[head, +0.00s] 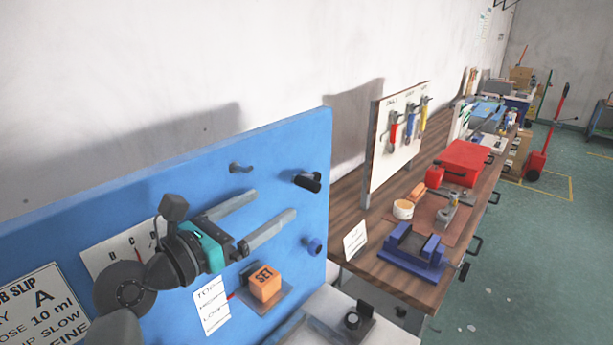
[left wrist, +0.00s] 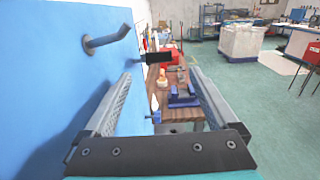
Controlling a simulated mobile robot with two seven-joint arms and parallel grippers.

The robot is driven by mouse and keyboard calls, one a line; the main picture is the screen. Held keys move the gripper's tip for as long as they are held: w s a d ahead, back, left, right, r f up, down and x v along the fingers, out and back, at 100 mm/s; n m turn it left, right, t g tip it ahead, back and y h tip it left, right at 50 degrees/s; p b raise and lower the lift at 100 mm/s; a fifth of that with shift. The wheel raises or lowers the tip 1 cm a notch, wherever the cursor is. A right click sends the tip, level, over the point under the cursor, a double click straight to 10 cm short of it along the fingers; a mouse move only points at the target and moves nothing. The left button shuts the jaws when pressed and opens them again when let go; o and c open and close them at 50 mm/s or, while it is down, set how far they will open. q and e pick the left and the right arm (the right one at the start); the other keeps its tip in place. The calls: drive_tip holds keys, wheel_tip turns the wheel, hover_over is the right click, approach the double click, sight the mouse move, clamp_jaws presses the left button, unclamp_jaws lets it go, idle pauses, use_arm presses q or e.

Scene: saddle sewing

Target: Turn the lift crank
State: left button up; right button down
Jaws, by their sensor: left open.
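A blue upright panel (head: 170,190) fills the left of the head view. On it are a short grey peg (head: 240,168), a black cylindrical handle (head: 308,181) and a blue knob (head: 314,246). I cannot tell for sure which is the lift crank. My left gripper (head: 276,203) is open and empty, its fingers pointing along the panel towards the handle, apart from it. In the left wrist view, the black handle (left wrist: 158,57) lies ahead between and beyond the fingers, and a bent grey rod (left wrist: 105,40) is at upper left. My right gripper is not in view.
An orange SET block (head: 265,284) sits on a small shelf below my left gripper. A wooden bench (head: 350,245) beyond the panel holds a blue vise (head: 412,250), a red box (head: 465,162) and a tool board (head: 398,140). Green floor (head: 540,250) is open at right.

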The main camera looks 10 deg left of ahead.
sight(303, 183)
use_arm(q)
drive_tip(key=x, duration=1.1)
drive_tip(key=shift+w+d+p, duration=0.1)
drive_tip(key=shift+w+p, duration=0.2)
drive_tip(key=shift+w, duration=0.05)
drive_tip(key=shift+f, duration=0.1)
drive_tip(key=c, duration=0.6)
drive_tip(key=shift+d+f, duration=0.1)
clamp_jaws()
